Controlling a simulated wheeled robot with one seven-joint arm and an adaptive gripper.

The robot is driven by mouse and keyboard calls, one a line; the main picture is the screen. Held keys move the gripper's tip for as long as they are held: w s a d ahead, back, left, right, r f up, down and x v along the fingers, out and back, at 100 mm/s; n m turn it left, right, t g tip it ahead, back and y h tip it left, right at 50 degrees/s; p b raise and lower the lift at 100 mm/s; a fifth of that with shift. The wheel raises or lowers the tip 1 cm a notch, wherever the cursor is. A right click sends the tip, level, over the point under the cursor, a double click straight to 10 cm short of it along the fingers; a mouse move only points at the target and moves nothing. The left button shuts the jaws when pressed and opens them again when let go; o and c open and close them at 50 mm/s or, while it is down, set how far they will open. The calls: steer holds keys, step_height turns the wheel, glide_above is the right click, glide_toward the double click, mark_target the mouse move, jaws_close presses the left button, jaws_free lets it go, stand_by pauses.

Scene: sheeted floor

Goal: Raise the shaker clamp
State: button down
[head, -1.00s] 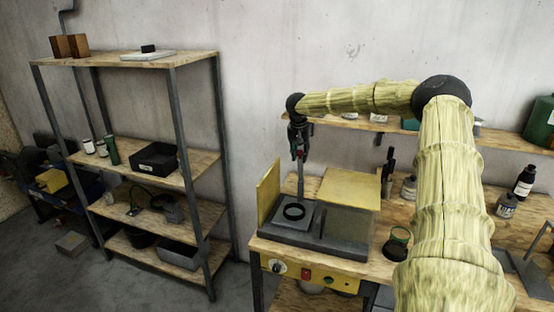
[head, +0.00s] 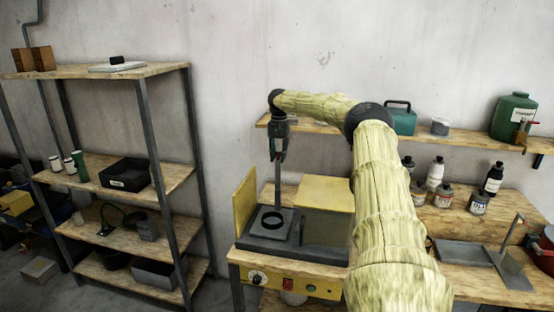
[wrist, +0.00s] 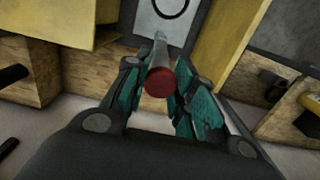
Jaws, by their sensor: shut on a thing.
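The shaker (head: 300,248) stands on the left end of the workbench, with a grey body, yellow panels and a black ring (head: 271,220) on its grey plate. The shaker clamp shows in the wrist view as a pale rod with a round red end (wrist: 159,82). My gripper (head: 279,154) points down above the shaker's plate, at the upright grey post (head: 278,185). In the wrist view my gripper (wrist: 162,84) is shut on the clamp's rod, with teal fingers on both sides. The join of clamp and post is too small to make out.
A yellow panel (head: 245,203) stands close left of the plate, and a yellow cover (head: 325,193) lies to its right. Bottles (head: 435,174) stand further right on the bench. A wall shelf (head: 340,134) runs behind my arm. A shelf rack (head: 120,182) stands at left.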

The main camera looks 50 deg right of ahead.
steer(key=shift+w+d, duration=0.15)
steer(key=shift+d, duration=0.1)
steer(key=shift+d+r+b, duration=0.1)
steer(key=shift+r+b, duration=0.05)
steer(key=shift+b, duration=0.15)
steer(key=c, duration=1.2)
jaws_free()
steer(key=shift+d+y, duration=0.1)
steer(key=shift+y, duration=0.2)
steer(key=shift+o, duration=0.2)
steer(key=shift+w+d+f, duration=0.1)
steer(key=shift+d+f, duration=0.05)
steer(key=shift+f, duration=0.15)
steer(key=shift+m, duration=0.6)
steer(key=d+r, duration=0.2)
steer(key=r, duration=0.1)
steer(key=d+r, duration=0.3)
steer(key=r, duration=0.1)
steer(key=s+d+r, duration=0.1)
steer(key=d+r, duration=0.2)
steer(key=r, duration=0.1)
steer(key=shift+d+r, duration=0.15)
steer(key=shift+r, duration=0.1)
steer(key=shift+s, duration=0.2)
